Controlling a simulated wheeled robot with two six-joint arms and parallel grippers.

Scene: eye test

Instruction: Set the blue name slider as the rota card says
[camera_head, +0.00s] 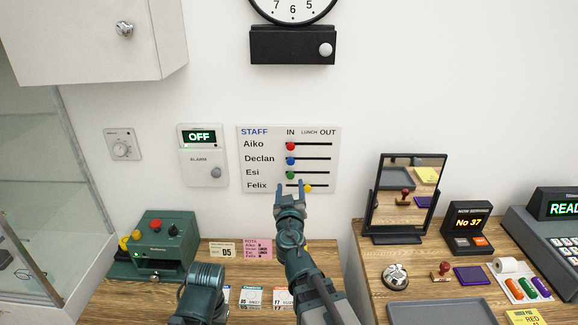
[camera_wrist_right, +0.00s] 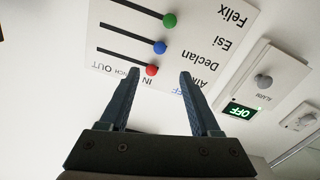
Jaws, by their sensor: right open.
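The white staff board (camera_head: 330,133) hangs on the wall, with columns IN, LUNCH and OUT. The blue slider knob (camera_head: 291,160) is in the Declan row at the IN end; it also shows in the wrist view (camera_wrist_right: 160,47). My right gripper (camera_head: 292,187) is open and empty, in front of the board's lower part in the head view. In the wrist view the red knob (camera_wrist_right: 151,70) appears between its fingertips (camera_wrist_right: 159,73); contact cannot be told. The pink rota card (camera_head: 258,249) lies on the desk, its writing too small to read. My left gripper is not in view.
The red and green (camera_head: 290,175) knobs are at IN, close above and below blue. The yellow knob (camera_head: 308,188) is farther right, beside my right finger. An alarm panel (camera_head: 203,155) reading OFF is left of the board. A mirror (camera_head: 405,195) stands right.

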